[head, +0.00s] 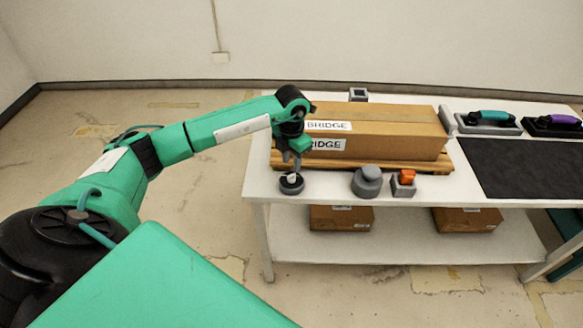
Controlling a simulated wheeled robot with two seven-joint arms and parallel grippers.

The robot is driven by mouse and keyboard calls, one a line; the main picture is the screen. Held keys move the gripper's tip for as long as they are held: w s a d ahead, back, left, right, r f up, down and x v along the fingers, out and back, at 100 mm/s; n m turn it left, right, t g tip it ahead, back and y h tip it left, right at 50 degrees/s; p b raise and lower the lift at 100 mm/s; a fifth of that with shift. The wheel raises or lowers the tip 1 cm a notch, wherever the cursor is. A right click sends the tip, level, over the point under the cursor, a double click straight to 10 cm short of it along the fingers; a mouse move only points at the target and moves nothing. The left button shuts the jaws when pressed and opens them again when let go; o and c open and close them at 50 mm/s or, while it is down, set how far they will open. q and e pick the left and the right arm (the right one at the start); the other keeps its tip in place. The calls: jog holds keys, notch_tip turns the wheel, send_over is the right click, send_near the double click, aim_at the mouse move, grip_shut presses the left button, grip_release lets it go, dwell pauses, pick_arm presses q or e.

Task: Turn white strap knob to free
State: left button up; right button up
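The white strap knob (292,178) sits on a dark round base (291,187) at the near left corner of the white table, in the head view. My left gripper (291,168) points down right over the knob, its fingers at the knob's top. The fingers partly hide the knob, and it is too small to tell whether they close on it or stand around it. I cannot read which way the knob is turned. My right gripper is not in view.
A cardboard box labelled BRIDGE (390,135) lies on a wooden pallet (434,165) just behind. A grey round knob (367,182) and an orange-topped switch (404,180) stand to the right. A black mat (525,168) and two handsets, teal (488,118) and purple (560,121), are farther right.

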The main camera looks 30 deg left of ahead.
aim_at(292, 175)
pick_arm(q)
jog(key=shift+f+p, duration=0.4)
jog(key=shift+f, duration=2.15)
grip_shut()
